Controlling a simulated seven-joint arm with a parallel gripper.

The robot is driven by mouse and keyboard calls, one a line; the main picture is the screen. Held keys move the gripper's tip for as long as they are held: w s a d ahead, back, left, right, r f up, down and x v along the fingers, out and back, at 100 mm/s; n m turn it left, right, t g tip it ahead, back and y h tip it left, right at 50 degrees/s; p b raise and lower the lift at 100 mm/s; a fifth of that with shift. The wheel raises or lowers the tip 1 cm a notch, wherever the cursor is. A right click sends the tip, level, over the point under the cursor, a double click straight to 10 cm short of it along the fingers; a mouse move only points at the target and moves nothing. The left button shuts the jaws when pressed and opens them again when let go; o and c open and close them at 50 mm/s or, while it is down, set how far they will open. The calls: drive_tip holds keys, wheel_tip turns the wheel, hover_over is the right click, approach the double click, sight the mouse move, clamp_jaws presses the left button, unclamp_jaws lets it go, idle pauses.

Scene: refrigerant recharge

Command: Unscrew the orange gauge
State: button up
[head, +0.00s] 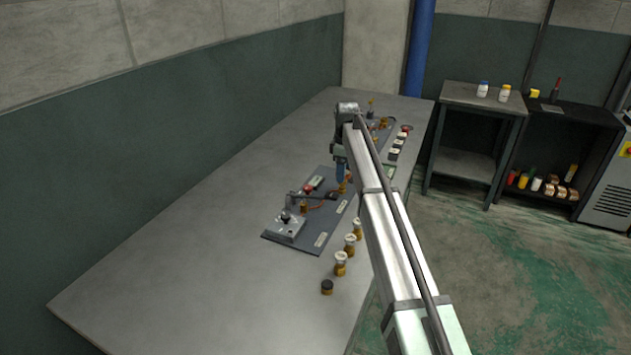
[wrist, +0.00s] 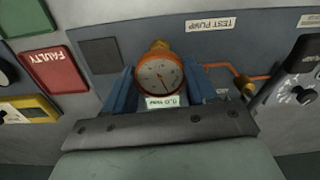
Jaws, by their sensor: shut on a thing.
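The orange gauge (wrist: 159,77) shows in the wrist view, with a round white dial and an orange rim. In the head view my gripper (head: 340,173) points down over the grey panel on the bench, and the gauge is too small and covered there to make out clearly.
A "TEST PUMP" label (wrist: 212,26), a copper pipe (wrist: 246,83) and a black dial unit (wrist: 299,88) lie close by on the right. A red "FAULTY" pad (wrist: 52,70) is at left. Several small brass-coloured fittings (head: 340,264) stand along the bench's front edge. The bench's left part (head: 190,265) is clear.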

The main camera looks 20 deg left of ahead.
drive_tip(key=shift+r, duration=2)
